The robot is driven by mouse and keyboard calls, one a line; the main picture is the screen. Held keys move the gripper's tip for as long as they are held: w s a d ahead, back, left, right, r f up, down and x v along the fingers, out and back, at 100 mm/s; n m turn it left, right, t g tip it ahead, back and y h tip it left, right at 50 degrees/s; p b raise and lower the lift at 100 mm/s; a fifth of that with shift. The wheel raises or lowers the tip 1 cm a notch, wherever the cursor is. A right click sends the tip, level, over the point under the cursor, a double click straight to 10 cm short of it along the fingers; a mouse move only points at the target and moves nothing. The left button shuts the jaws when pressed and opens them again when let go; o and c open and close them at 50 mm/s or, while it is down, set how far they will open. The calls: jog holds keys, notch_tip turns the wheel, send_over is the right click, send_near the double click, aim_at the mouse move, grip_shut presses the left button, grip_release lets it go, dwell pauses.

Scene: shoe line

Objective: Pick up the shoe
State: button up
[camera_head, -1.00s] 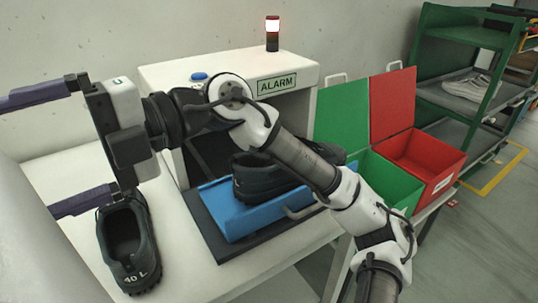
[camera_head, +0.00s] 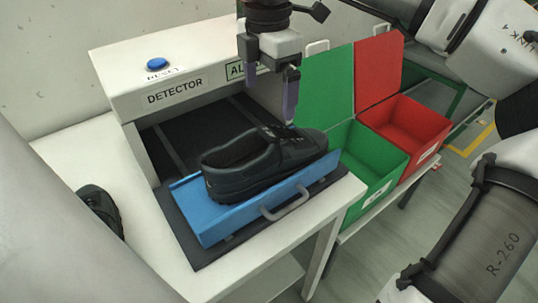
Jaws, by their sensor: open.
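A black shoe (camera_head: 250,165) lies on a blue tray (camera_head: 215,226) in front of the detector (camera_head: 175,98), its toe pointing right. A second dark shoe (camera_head: 100,210) stands on the white table at the left, partly hidden. My gripper (camera_head: 290,110) points down above the toe end of the shoe on the tray. I cannot tell whether the fingertips touch the shoe.
A green bin (camera_head: 378,165) and a red bin (camera_head: 440,125), lids raised, stand right of the tray. The detector has a blue reset button (camera_head: 158,64). The tray has a grey handle (camera_head: 285,205) at its front. My arm fills the right side.

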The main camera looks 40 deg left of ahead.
aim_at(268, 131)
notch_tip(268, 131, down, 7)
jog(key=shift+r+p, duration=0.1)
jog(key=shift+p, duration=0.25)
jog(key=shift+s+d+f+p, duration=0.1)
jog(key=shift+f+p, duration=0.35)
jog(key=shift+f, duration=0.9)
jog(key=shift+s+d+f+p, duration=0.1)
jog(key=shift+f+p, duration=0.3)
jog(key=shift+f, duration=0.95)
jog(key=shift+c, duration=0.3)
jog(key=shift+a+r, duration=0.1)
jog(key=c, duration=1.6)
notch_tip(268, 131, up, 10)
jog(key=shift+f+b, duration=0.1)
jog(key=shift+b, duration=0.8)
